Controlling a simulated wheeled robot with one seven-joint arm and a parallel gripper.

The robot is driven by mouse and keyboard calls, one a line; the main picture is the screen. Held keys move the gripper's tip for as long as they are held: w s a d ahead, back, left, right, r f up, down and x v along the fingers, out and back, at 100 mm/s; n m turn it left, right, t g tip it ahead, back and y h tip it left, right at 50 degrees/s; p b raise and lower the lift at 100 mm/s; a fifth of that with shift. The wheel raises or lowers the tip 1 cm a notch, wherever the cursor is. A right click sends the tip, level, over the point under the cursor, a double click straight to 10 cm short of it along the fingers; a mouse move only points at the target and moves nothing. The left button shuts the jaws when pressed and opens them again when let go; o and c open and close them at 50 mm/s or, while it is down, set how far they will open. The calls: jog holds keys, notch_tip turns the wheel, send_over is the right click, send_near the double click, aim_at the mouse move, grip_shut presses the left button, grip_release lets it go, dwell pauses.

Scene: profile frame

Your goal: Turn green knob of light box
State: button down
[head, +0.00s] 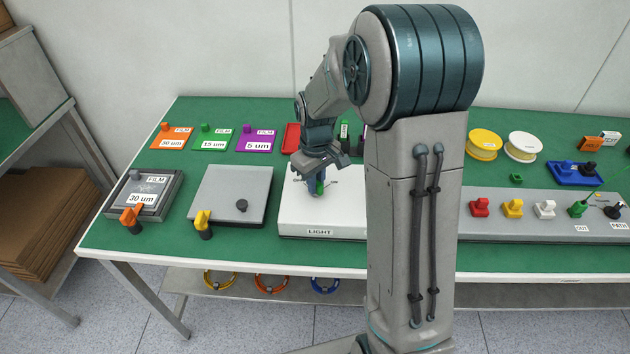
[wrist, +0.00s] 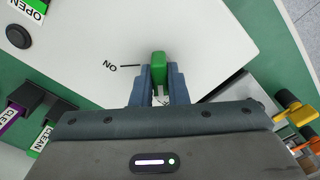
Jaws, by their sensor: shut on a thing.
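The white light box (head: 310,221), with a "LIGHT" label on its front, stands on the green table top in the head view. Its green knob (wrist: 159,66) shows in the wrist view between the fingers of my gripper (wrist: 158,84). The fingers are shut on the knob from both sides. The knob points along the fingers, and a mark reading "ON" lies just left of it. In the head view my gripper (head: 319,186) reaches down onto the light box, and a little of the knob shows. The lower part of the knob is hidden by the fingers.
Left of the box is a grey plate (head: 232,187) with a yellow handle. A film frame (head: 145,192) with an orange handle is further left. Film cards lie behind. A grey panel (head: 535,225) with coloured knobs is at right. My arm hides the middle.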

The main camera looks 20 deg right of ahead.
jog(key=shift+w+r, duration=0.1)
jog(key=c, duration=1.4)
grip_release()
jog(key=shift+c, duration=0.2)
notch_tip(320, 180, up, 14)
jog(key=s+f+m+t, duration=0.2)
jog(key=s+m, duration=0.3)
jog(key=s, duration=1.6)
jog(key=shift+a+f+m+t, duration=0.15)
jog(key=shift+f+m+t, duration=0.25)
